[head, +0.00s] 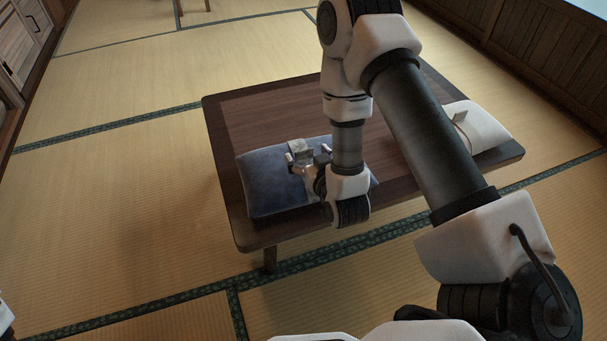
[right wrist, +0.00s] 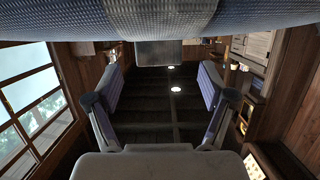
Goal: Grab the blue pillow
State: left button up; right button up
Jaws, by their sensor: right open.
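The blue pillow (head: 270,190) lies flat on the left part of the dark wooden table (head: 262,112). My right gripper (head: 302,160) is over the pillow, and the wrist hides part of its right side. In the right wrist view my right gripper (right wrist: 160,88) has its two fingers spread wide with nothing between them. Woven blue-grey fabric (right wrist: 150,22), which looks like the pillow, fills the top of that view, very close to the camera. I cannot tell whether the gripper touches it. My left gripper does not show.
A white pillow (head: 482,128) lies at the table's right end, partly behind my right arm. Tatami floor (head: 120,190) around the table is clear. A wooden cabinet (head: 22,45) stands at the far left, and a wood-panelled wall (head: 530,45) runs along the right.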

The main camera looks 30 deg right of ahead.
aim_at(305, 151)
jog(key=x, duration=0.3)
jog(key=shift+w+d+f+b, duration=0.1)
jog(key=shift+f+b, duration=0.1)
jog(key=shift+b, duration=0.15)
grip_shut()
jog(key=shift+r, duration=0.1)
jog(key=shift+r, duration=0.1)
